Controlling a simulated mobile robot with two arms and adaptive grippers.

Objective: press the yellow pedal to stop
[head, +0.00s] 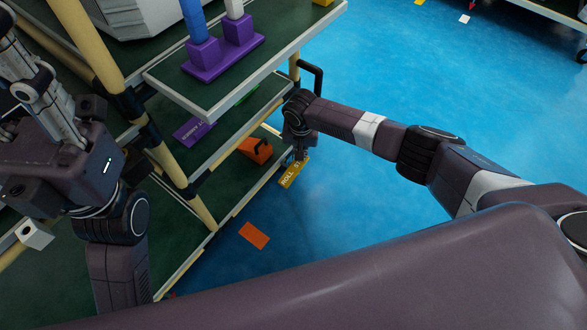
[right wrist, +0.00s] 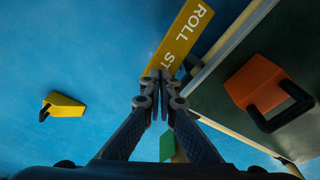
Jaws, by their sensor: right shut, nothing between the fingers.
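A yellow plate lettered "ROLL ST" (head: 291,174) lies low beside the rack's bottom shelf. The right wrist view shows the plate (right wrist: 184,36) just beyond my fingertips, which hide the end of its lettering. My right gripper (head: 300,153) points down over the plate, at its upper end in the head view. In the right wrist view its fingers (right wrist: 157,100) are together and empty. Whether they touch the plate cannot be told.
The rack (head: 208,226) stands close along the left. An orange block with a black handle (head: 256,150) sits on its bottom shelf; purple stands (head: 222,58) are on top. A yellow block with a black handle (right wrist: 65,104) is at the left. The blue floor (head: 420,60) is largely clear.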

